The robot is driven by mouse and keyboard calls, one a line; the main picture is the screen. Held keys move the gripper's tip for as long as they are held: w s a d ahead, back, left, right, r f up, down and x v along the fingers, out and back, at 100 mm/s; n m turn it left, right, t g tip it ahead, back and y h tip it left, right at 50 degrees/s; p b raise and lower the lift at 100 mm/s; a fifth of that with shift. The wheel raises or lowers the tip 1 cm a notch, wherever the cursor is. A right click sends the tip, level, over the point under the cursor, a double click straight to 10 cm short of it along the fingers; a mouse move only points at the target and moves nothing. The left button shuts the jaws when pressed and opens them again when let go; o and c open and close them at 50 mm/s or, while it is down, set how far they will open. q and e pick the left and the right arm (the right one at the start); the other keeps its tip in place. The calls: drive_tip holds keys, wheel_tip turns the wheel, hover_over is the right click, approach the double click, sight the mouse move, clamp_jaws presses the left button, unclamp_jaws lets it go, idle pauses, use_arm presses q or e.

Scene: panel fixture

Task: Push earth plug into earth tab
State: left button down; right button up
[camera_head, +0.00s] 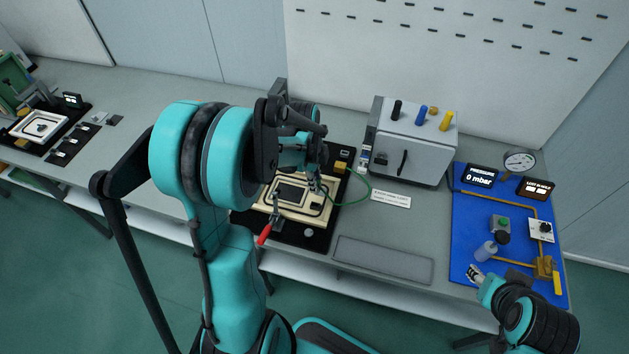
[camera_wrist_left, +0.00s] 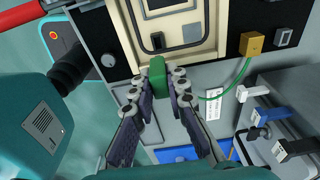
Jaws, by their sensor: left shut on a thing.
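My left gripper (camera_head: 314,184) is over the right side of the cream panel (camera_head: 262,204) in its black fixture. In the left wrist view, the left gripper (camera_wrist_left: 165,80) is shut on a green plug (camera_wrist_left: 158,68), with a fingertip on each side. The plug is at the panel's edge; whether it touches is unclear. A green cable (camera_head: 367,184) loops to the plug side from a yellow block (camera_wrist_left: 253,44). I cannot make out the earth tab; the plug and fingers may hide it. My right gripper (camera_head: 475,272) is at the blue mat's front edge, too small to read.
A grey box with coloured levers (camera_head: 415,145) stands behind and right of the fixture. A red-handled clamp (camera_head: 265,234) is at its front. A grey tray area (camera_head: 383,260) lies clear in front.

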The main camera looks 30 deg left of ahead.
use_arm(q)
drive_tip(key=shift+f, duration=0.1)
drive_tip(key=shift+f+b, duration=2.5)
drive_tip(key=shift+f, duration=0.35)
drive_tip(key=shift+f+b, duration=1.3)
drive_tip(key=shift+b, duration=0.05)
drive_tip(key=c, duration=1.4)
unclamp_jaws()
drive_tip(key=shift+r, duration=0.1)
drive_tip(key=r, duration=0.4)
drive_tip(key=a+r, duration=0.1)
drive_tip(key=r, duration=0.6)
drive_tip(key=shift+s+a+r, duration=0.2)
drive_tip(key=shift+r, duration=0.2)
